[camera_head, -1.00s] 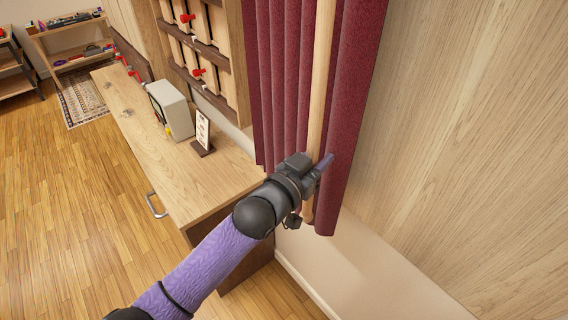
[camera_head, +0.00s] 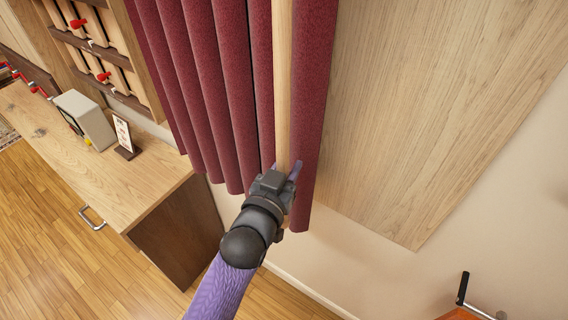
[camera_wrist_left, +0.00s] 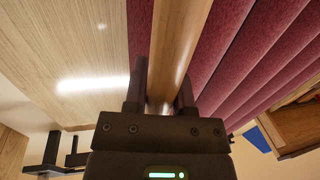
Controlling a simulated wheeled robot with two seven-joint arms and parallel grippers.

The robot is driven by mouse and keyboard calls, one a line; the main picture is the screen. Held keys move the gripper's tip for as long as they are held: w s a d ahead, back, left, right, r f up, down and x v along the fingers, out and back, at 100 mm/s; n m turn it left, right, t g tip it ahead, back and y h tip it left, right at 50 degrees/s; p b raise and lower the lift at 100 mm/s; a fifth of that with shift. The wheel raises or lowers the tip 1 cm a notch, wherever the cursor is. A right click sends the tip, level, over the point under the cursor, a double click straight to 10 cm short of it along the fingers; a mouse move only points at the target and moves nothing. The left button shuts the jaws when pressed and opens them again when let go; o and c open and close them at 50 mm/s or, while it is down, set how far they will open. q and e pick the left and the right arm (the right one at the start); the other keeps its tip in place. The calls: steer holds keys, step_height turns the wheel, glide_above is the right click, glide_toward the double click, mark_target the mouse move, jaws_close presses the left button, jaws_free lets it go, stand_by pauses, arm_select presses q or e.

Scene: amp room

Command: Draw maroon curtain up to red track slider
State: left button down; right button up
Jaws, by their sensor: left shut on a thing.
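The maroon curtain (camera_head: 222,90) hangs in vertical folds in the upper middle of the head view. A pale wooden rod (camera_head: 283,80) hangs upright along it, just left of its last fold. My left gripper (camera_head: 286,178) is shut on the lower part of this rod, close to the curtain's bottom hem. In the left wrist view the rod (camera_wrist_left: 182,40) runs between the fingers (camera_wrist_left: 162,95), with curtain folds (camera_wrist_left: 265,50) mostly on the right. The curtain's top, the track and the red slider are out of view. My right gripper is not in view.
A wooden panel (camera_head: 420,100) is on the wall right of the curtain. A wooden counter (camera_head: 60,140) with a grey box (camera_head: 85,118) and a small sign (camera_head: 123,135) stands left. A dark handle (camera_head: 463,290) shows at the lower right.

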arm_select(q)
steer(key=shift+c, duration=2.2)
jaws_free()
steer(key=v, duration=1)
steer(key=shift+b, duration=0.35)
steer(key=shift+f, duration=0.1)
